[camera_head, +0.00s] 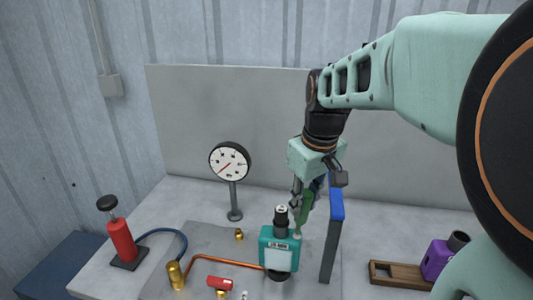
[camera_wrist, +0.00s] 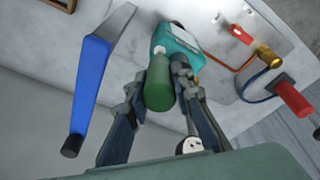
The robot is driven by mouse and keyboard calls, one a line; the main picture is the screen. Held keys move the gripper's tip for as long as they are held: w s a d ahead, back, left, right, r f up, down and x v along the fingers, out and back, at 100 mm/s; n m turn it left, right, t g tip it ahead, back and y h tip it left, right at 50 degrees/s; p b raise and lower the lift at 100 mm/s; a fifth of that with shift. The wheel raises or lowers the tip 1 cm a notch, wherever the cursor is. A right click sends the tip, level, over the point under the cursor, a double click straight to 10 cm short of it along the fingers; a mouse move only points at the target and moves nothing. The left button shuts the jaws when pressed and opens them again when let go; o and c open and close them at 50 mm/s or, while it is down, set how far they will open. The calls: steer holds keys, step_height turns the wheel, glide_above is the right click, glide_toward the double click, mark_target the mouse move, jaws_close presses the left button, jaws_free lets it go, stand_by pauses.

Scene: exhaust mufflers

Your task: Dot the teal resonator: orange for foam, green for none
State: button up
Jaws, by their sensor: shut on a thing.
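The teal resonator (camera_head: 266,252) stands upright on the bench, with a black neck on top and a pale label on its front. It also shows in the wrist view (camera_wrist: 176,40), just beyond the fingertips. My gripper (camera_head: 302,206) is shut on a green dauber (camera_wrist: 159,88), which hangs tip down at the resonator's upper right corner in the head view (camera_head: 307,204). I cannot tell whether its tip touches the resonator. No foam and no dot can be made out on the resonator's visible faces. No orange dauber can be made out.
A blue-edged grey panel (camera_head: 331,240) stands close right of my gripper. A dial gauge (camera_head: 230,161) stands behind left. A red pump (camera_head: 121,240), brass fitting (camera_head: 176,275) and copper pipe (camera_head: 225,261) lie left. A purple part (camera_head: 437,260) sits by a wooden tray (camera_head: 398,276) at right.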

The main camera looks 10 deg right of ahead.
mark_target(306, 190)
steer(key=shift+f+b, duration=0.35)
steer(key=shift+f, duration=0.2)
stand_by(1.0)
steer(key=shift+r, duration=0.15)
steer(key=p+v, duration=0.2)
steer(key=v, duration=0.1)
steer(key=w+p+v, duration=0.1)
steer(key=p+v, duration=0.2)
steer(key=shift+w+r+p, duration=0.1)
steer(key=shift+r+p, duration=0.2)
steer(key=shift+r, duration=0.2)
